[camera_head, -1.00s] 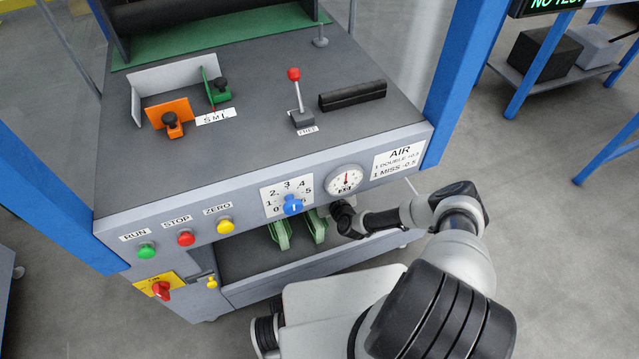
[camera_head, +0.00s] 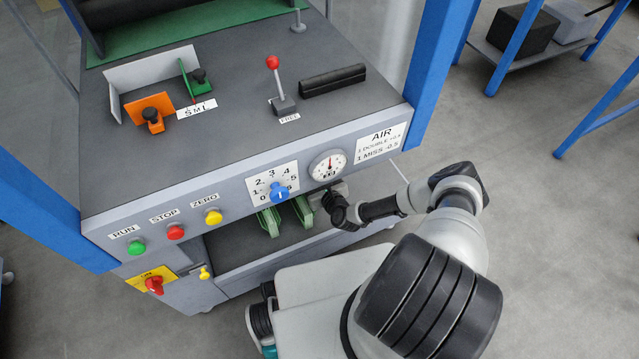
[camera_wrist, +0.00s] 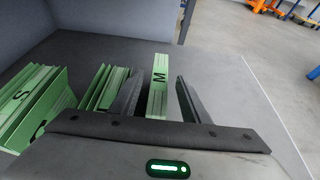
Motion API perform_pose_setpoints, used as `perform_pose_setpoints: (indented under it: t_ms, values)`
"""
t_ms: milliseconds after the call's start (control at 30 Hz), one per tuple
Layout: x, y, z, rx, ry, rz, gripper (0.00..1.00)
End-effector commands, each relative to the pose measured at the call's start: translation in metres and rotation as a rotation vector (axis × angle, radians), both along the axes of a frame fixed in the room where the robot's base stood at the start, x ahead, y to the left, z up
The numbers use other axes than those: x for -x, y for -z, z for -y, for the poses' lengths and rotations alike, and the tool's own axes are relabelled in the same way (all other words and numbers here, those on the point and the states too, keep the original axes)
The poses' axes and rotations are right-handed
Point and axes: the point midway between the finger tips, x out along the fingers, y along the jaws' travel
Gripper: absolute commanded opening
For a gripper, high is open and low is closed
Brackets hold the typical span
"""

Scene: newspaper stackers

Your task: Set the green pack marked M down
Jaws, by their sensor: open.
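My gripper (camera_wrist: 160,76) is open, with one finger on each side of this pack. A gap shows between the pack and the right finger; the left finger is closer to it. In the head view my gripper (camera_head: 340,205) is at the front opening of the machine, below the gauge. The M pack cannot be made out clearly there.
Other green packs stand left of my gripper, one marked S (camera_wrist: 22,97) leaning and a narrower group (camera_wrist: 103,88) beside my left finger. The grey shelf (camera_wrist: 235,75) is clear to the right. The machine's front panel (camera_head: 240,192) with knobs and gauge overhangs the opening.

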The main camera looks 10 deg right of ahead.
Motion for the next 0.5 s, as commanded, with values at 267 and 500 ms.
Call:
perform_pose_setpoints:
  t_ms: [267, 500]
  values:
    - [0.052, -0.024, 0.011, 0.000, 0.001, -0.001, 0.42]
    - [0.071, -0.030, 0.014, -0.001, 0.001, 0.000, 0.42]
